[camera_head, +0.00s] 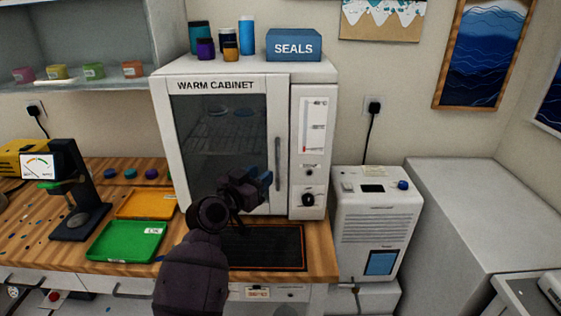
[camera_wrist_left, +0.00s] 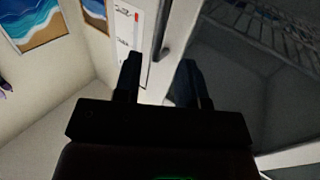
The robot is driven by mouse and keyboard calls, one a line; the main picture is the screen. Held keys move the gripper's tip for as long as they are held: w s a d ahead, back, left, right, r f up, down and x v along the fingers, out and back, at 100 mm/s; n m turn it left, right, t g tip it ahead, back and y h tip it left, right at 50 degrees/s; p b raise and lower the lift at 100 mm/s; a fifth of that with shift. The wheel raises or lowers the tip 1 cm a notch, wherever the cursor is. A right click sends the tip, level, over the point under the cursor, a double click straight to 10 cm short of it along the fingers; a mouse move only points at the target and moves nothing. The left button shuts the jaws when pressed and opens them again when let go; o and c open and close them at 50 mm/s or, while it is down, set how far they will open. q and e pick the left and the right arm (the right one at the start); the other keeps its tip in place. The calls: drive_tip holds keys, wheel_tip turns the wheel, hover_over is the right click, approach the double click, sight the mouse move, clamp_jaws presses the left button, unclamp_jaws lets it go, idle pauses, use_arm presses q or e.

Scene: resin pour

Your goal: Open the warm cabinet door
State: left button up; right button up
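The warm cabinet (camera_head: 170,140) is a white box with a dark glass door (camera_head: 205,130), which looks shut. A grey vertical handle (camera_head: 278,160) runs along the door's right edge. My left gripper (camera_head: 262,182) is in front of the door's lower right, close to the lower part of the handle. In the left wrist view, my gripper's two fingers (camera_wrist_left: 160,75) are apart with nothing held. The handle (camera_wrist_left: 165,30) shows there ahead of the gap between the fingers. I cannot tell whether a finger touches it. My right gripper is not in view.
A control panel (camera_head: 309,150) is right of the door. A dark mat (camera_head: 262,247) lies on the bench before the cabinet. Green (camera_head: 125,242) and orange (camera_head: 146,205) trays and a black stand (camera_head: 80,222) are to the left. A white unit (camera_head: 375,225) stands at right.

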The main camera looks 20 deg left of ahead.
use_arm(q)
hover_over(277, 186)
drive_tip(key=shift+w+p, duration=0.35)
clamp_jaws()
idle(0.3)
